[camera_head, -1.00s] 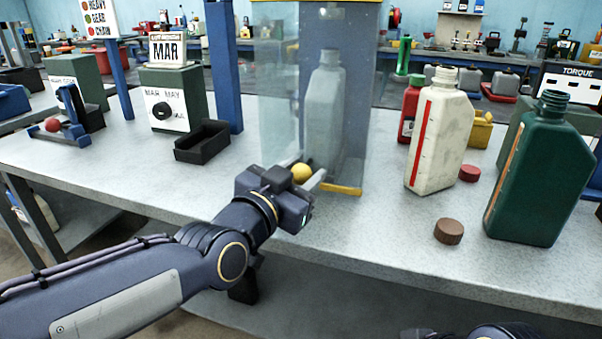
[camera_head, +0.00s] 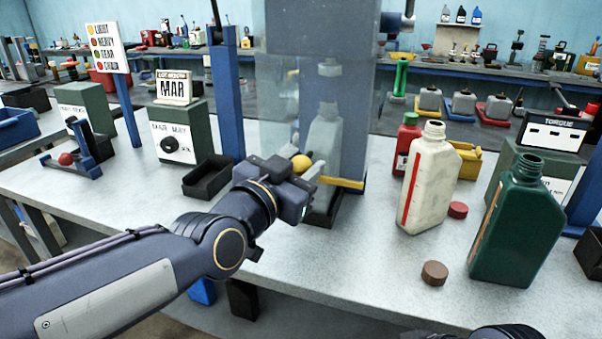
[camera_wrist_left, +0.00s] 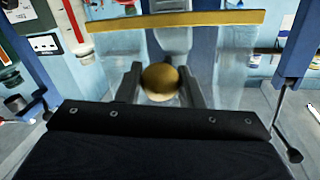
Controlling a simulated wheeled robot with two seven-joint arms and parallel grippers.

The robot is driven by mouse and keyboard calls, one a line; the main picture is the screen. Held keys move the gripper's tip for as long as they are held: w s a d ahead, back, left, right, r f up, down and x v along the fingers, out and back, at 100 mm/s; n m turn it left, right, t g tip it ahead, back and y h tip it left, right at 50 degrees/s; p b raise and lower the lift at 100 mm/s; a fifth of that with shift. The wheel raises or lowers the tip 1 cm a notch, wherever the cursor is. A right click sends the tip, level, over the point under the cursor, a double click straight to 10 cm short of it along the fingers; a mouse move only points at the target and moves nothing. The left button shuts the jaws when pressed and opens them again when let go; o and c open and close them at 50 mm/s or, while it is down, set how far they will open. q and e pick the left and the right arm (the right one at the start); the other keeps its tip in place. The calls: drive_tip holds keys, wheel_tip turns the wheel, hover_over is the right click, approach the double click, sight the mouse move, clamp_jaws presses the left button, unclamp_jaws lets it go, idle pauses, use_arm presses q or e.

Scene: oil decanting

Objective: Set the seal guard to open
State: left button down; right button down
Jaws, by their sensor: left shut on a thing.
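The seal guard (camera_head: 280,105) is a clear panel in front of a blue-grey station, with a yellow strip (camera_head: 341,183) along its lower edge. The strip also shows across the wrist view (camera_wrist_left: 180,20). My left gripper (camera_head: 302,173) is shut on the guard's yellow ball knob (camera_head: 301,162). In the left wrist view the knob (camera_wrist_left: 160,82) sits between both fingers. The guard's lower edge is above the table, and a dark base (camera_head: 322,217) shows below it. A pale bottle (camera_head: 323,140) stands behind the panel.
A cream bottle (camera_head: 424,185), a green bottle (camera_head: 516,225) and a red bottle (camera_head: 407,140) stand to the right. A red cap (camera_head: 458,210) and a brown cap (camera_head: 434,273) lie near them. A black tray (camera_head: 208,178) and blue post (camera_head: 226,100) are left of the guard.

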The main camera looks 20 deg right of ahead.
use_arm(q)
wheel_tip(320, 180, up, 19)
drive_tip(key=p, duration=1.4)
drive_tip(key=shift+f, duration=0.15)
drive_tip(key=c, duration=1)
unclamp_jaws()
drive_tip(key=shift+f, duration=0.2)
drive_tip(key=p+v, duration=0.1)
drive_tip(key=v, duration=0.6)
drive_tip(key=shift+s+a, duration=0.3)
drive_tip(key=shift+a, duration=0.05)
